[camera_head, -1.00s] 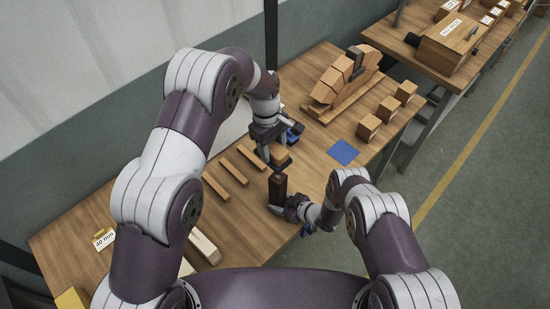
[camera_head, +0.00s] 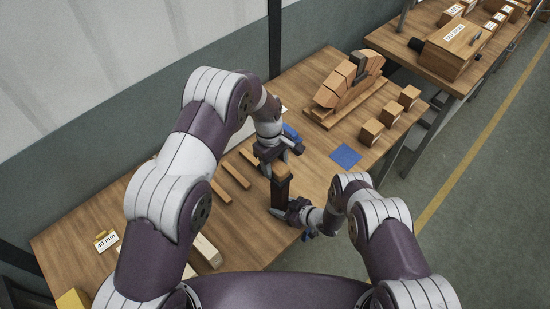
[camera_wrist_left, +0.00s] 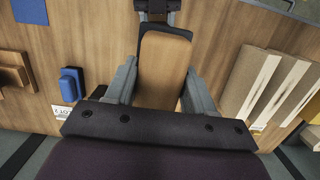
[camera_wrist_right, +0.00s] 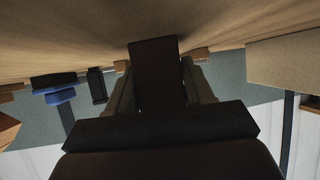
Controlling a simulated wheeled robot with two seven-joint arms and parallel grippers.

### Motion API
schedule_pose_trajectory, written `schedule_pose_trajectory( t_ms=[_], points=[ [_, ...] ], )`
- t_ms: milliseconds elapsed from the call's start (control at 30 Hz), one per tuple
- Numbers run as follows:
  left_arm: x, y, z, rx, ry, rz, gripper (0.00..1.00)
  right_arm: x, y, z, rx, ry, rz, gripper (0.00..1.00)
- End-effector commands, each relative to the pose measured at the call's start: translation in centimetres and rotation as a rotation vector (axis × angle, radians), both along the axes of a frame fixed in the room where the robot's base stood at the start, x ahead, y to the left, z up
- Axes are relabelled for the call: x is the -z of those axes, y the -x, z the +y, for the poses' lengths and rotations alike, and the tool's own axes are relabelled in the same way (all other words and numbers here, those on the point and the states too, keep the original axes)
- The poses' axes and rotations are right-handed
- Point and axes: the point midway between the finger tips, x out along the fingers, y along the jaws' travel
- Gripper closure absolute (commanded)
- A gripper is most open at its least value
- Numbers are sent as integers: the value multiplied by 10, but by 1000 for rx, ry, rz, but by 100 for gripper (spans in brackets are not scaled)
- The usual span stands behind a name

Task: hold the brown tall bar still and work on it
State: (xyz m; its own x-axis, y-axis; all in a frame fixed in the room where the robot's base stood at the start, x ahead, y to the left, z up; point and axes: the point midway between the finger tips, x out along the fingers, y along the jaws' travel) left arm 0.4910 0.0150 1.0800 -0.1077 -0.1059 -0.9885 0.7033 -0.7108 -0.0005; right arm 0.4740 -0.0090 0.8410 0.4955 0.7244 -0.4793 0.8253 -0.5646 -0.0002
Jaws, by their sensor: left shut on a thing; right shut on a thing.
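The brown tall bar (camera_head: 281,195) stands upright on the table. My right gripper (camera_head: 284,212) is shut on it low down; in the right wrist view the dark bar (camera_wrist_right: 157,75) sits between the fingers. My left gripper (camera_head: 281,161) is shut on a light wooden block (camera_head: 282,170) over the bar's top. In the left wrist view the block (camera_wrist_left: 160,75) lies between both fingers, with a dark edge at its far end. The block appears to meet the bar's top, but I cannot tell whether they touch.
A blue square (camera_head: 345,156) lies right of the bar. Several small wooden blocks (camera_head: 371,131) and a wooden arch model (camera_head: 348,82) stand farther back. Wooden strips (camera_head: 236,176) lie to the left. A blue object (camera_head: 291,132) is behind my left gripper. The table's front edge is close.

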Motion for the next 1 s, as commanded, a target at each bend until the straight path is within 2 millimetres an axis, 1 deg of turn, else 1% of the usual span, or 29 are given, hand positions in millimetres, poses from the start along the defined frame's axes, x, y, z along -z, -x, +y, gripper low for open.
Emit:
schedule_pose_trajectory(
  t_ms=[167,200,300,600,1000],
  points=[
    [23,1,-1,0,-1,2,75,1,1,0,0,1,2,66],
    [17,3,-5,2,0,-2,75,0,1,0,0,1,2,65],
    [20,8,-12,2,0,-1,75,1,1,0,0,0,2,65],
    [20,24,-34,0,0,0,75,1,1,0,0,0,2,66],
    [21,1,-2,-1,-1,-1,75,0,0,0,0,0,1,66]
  ],
)
